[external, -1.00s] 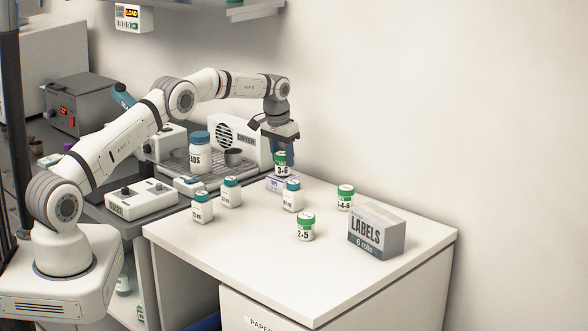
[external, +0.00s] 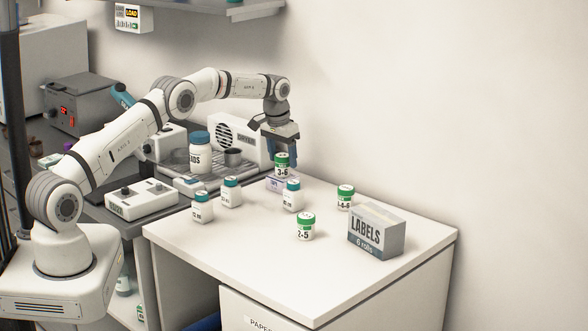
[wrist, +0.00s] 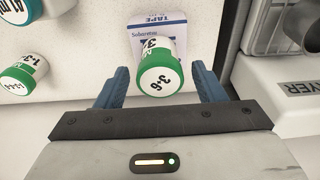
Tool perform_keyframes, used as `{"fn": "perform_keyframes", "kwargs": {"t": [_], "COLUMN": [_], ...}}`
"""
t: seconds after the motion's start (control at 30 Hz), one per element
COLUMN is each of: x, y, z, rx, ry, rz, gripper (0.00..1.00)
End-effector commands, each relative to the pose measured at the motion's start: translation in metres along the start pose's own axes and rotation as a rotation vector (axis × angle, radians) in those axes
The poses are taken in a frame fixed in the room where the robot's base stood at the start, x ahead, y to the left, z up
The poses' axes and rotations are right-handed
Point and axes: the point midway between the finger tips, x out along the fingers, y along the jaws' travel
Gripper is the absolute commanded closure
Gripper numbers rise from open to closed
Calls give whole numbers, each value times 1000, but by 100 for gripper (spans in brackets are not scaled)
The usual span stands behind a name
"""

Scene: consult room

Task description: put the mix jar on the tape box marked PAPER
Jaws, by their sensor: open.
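A white jar with a green lid marked 3-6 (external: 282,170) appears to stand upright on a small white and purple tape box (external: 274,184). The wrist view shows a gap between the jar and each finger of my gripper (wrist: 163,80). No jar visibly reads "mix".
Green-lidded jars, one marked 2-5 (external: 305,228) and one by the wall (external: 345,198), stand on the white table. Several teal-lidded bottles (external: 231,193) stand nearer the left. A grey LABELS box (external: 375,232) is at right. A white dryer (external: 240,142) is beside my gripper.

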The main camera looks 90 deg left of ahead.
Motion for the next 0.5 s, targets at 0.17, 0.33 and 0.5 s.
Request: {"fn": "perform_keyframes", "kwargs": {"t": [0.17,0.33,0.5], "x": [-30,-68,-98], "y": [0,0,0], "z": [-1,-1,-1], "rx": [0,0,0], "ry": [5,5,3], "rz": [0,0,0], "gripper": [37,37,37]}}
